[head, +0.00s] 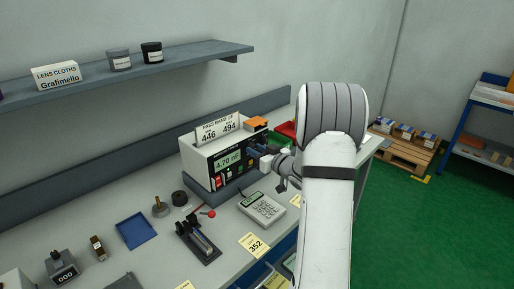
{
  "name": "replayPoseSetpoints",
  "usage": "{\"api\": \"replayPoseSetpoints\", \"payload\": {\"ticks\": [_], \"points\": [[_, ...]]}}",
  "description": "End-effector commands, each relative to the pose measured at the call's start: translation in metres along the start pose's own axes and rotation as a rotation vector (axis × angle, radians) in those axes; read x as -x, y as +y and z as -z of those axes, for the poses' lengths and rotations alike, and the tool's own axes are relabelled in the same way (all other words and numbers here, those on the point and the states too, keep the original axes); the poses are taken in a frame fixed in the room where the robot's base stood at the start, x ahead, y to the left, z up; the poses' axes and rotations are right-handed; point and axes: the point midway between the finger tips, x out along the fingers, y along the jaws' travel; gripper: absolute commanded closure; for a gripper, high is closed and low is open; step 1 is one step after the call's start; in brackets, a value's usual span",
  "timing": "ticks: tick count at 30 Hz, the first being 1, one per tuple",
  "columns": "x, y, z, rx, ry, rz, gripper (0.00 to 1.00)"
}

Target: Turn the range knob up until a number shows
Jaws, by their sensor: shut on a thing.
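The white and dark meter (208,150) stands on the bench in the head view. Its lit green display (228,160) reads what looks like 4.70 nF. A card (217,129) on top reads PASS BAND nF, 446 and 494. My gripper (264,161) comes in from the right against the right part of the meter's front panel. It is shut on the range knob, which is mostly hidden by the fingers and wrist, so its pointer position cannot be read.
A lever device with a red ball (199,243), a blue tray (136,230) and a 352 card (253,244) lie on the bench. A shelf (150,72) with jars runs along the wall. An orange item (257,124) sits behind the meter.

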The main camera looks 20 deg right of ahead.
Motion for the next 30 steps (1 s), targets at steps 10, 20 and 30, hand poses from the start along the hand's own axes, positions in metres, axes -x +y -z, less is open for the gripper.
{"api": "replayPoseSetpoints", "payload": {"ticks": [10, 20, 30], "points": [[0.0002, 0.0010, 0.0028, -0.227, -0.020, 0.016, 0.95], [0.0001, 0.0016, 0.0017, -0.313, -0.027, 0.023, 0.95], [0.0000, 0.0017, 0.0011, -0.322, -0.028, 0.023, 0.95]]}}
